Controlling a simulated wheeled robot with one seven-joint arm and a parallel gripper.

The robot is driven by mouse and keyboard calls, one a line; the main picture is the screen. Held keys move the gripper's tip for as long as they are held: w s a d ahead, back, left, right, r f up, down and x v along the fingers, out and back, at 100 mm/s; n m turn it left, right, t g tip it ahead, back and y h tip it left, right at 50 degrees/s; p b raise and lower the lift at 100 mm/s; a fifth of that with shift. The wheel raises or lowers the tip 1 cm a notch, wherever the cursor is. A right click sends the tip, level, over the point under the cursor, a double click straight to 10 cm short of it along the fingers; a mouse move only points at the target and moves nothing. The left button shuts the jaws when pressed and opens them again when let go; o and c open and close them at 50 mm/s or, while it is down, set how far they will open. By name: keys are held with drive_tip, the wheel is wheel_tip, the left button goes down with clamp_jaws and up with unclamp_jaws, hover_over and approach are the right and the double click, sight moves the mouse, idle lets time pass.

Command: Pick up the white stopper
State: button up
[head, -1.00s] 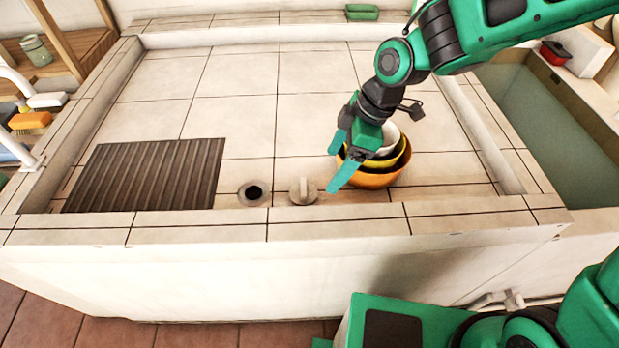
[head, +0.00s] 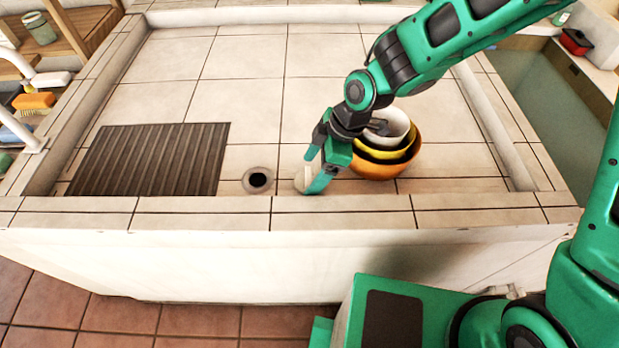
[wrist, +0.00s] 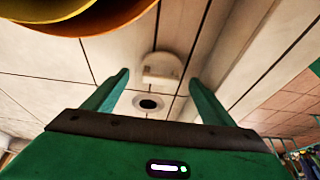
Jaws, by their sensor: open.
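The white stopper (head: 301,178) sits on the tiled basin floor, just right of the round drain hole (head: 258,180). In the head view my gripper partly covers it. In the wrist view the stopper (wrist: 161,70) shows as a pale disc with a raised grip, ahead of and between the fingers, with the drain hole (wrist: 148,103) near it. My gripper (head: 315,172) is open, with its green fingers (wrist: 160,85) spread apart and nothing held. In the head view the fingertips are at the stopper; I cannot tell whether they touch it.
Nested bowls, orange (head: 385,169), yellow and white, stand close right of my gripper. A dark ribbed mat (head: 150,160) lies left of the drain. The basin's front ledge (head: 340,210) runs close in front of the stopper. The tiles behind the drain are clear.

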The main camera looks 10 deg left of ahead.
drive_tip(key=shift+x, duration=1.1)
drive_tip(key=c, duration=1.1)
drive_tip(key=shift+r, duration=0.1)
drive_tip(key=shift+c, duration=0.2)
